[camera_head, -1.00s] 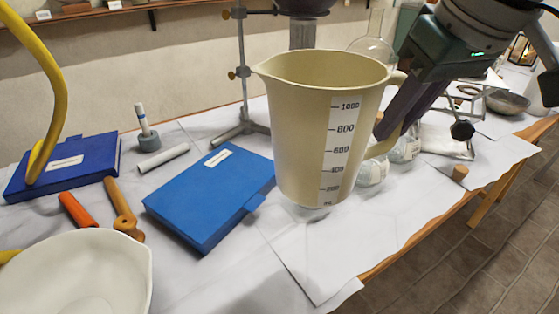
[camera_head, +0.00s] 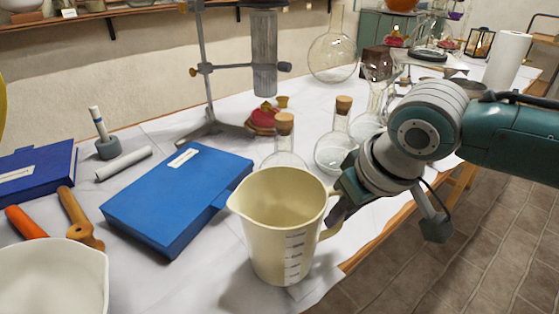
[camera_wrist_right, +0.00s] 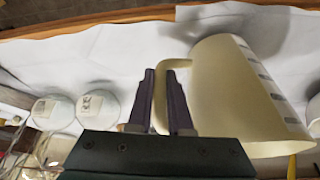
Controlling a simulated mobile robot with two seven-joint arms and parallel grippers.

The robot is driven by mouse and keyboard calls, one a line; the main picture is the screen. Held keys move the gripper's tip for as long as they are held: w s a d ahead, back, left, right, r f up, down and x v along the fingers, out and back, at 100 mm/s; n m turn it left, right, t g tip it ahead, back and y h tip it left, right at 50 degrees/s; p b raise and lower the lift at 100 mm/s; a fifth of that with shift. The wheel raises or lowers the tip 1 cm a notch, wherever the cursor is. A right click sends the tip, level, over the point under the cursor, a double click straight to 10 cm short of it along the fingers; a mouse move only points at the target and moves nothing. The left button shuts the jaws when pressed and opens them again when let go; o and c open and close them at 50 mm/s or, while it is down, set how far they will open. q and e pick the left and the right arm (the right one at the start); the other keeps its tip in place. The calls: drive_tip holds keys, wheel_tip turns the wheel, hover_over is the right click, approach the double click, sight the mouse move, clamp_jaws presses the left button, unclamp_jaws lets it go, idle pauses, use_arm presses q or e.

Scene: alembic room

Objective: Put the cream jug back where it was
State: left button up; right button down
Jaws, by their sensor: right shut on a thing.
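The cream jug (camera_head: 283,225) with a printed measuring scale is upright over the front part of the table, right of the blue book. In the right wrist view the jug (camera_wrist_right: 235,90) fills the right side. My right gripper (camera_head: 338,205) comes in from the right and is shut on the jug's handle; in the right wrist view its two dark fingers (camera_wrist_right: 161,100) close around the handle. I cannot tell for certain whether the jug's base touches the table. My left gripper is not in view.
A blue book (camera_head: 178,198) lies left of the jug. Stoppered glass flasks (camera_head: 335,150) stand close behind it, by a metal stand (camera_head: 207,100). A white bowl (camera_head: 50,280) is at the front left. The table's edge (camera_head: 350,262) is close on the right.

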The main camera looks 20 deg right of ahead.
drive_tip(key=shift+f, duration=0.25)
drive_tip(key=shift+f, duration=0.15)
drive_tip(key=c, duration=0.8)
unclamp_jaws()
drive_tip(key=shift+c, duration=0.2)
drive_tip(key=a+p+v, duration=0.1)
drive_tip(key=p+v, duration=0.3)
drive_tip(key=v, duration=0.8)
drive_tip(key=s+a+f+n+y, duration=0.1)
drive_tip(key=s+a, duration=0.5)
drive_tip(key=s, duration=0.1)
drive_tip(key=s+d+g+h, duration=0.1)
drive_tip(key=s+d, duration=0.3)
drive_tip(key=s, duration=0.6)
drive_tip(key=shift+s+f+m+h, duration=0.2)
drive_tip(key=shift+f+m+h, duration=0.1)
drive_tip(key=shift+m, duration=0.1)
